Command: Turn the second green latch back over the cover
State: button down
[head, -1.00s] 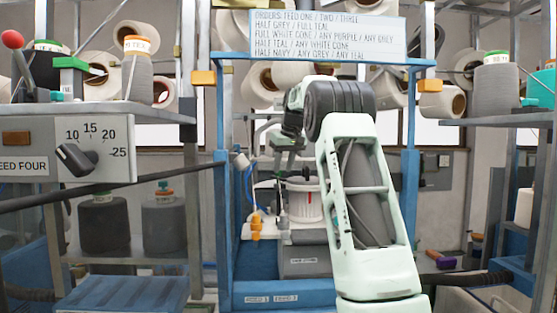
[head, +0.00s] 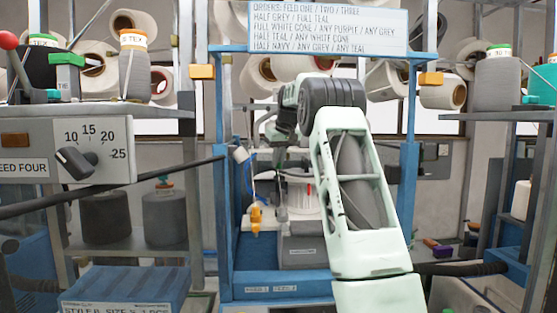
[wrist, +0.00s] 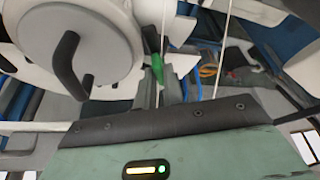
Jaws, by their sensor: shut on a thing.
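In the wrist view, a small green latch (wrist: 157,67) shows at the tips of my gripper (wrist: 160,80), whose two grey fingers are close together on it. A pale round cover (wrist: 112,25) with a dark bent handle (wrist: 68,65) fills the upper left, beside the fingers. In the head view, my gripper (head: 281,190) reaches down inside the blue frame, beside a white drum-like part (head: 304,197) with a red mark. The latch cannot be made out there, and my arm hides part of the station.
Blue posts (head: 224,180) stand on both sides of my arm, with an order sign (head: 325,28) above. A dark bar (head: 150,180) crosses at left. An orange fitting (head: 255,220) is left of the drum. Thin white cords (wrist: 222,50) run close to the fingers.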

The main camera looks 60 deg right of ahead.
jog(key=shift+r, duration=0.1)
jog(key=n+p, duration=0.1)
jog(key=n, duration=0.1)
jog(key=n+y+p, duration=0.1)
jog(key=p, duration=0.1)
jog(key=shift+d+r+n, duration=0.15)
jog(key=shift+n, duration=0.25)
jog(key=n+y+p, duration=0.2)
jog(key=n+p, duration=0.2)
jog(key=shift+d+n, duration=0.1)
jog(key=shift+n, duration=0.2)
jog(key=c, duration=1.5)
grip_release()
jog(key=shift+f, duration=0.2)
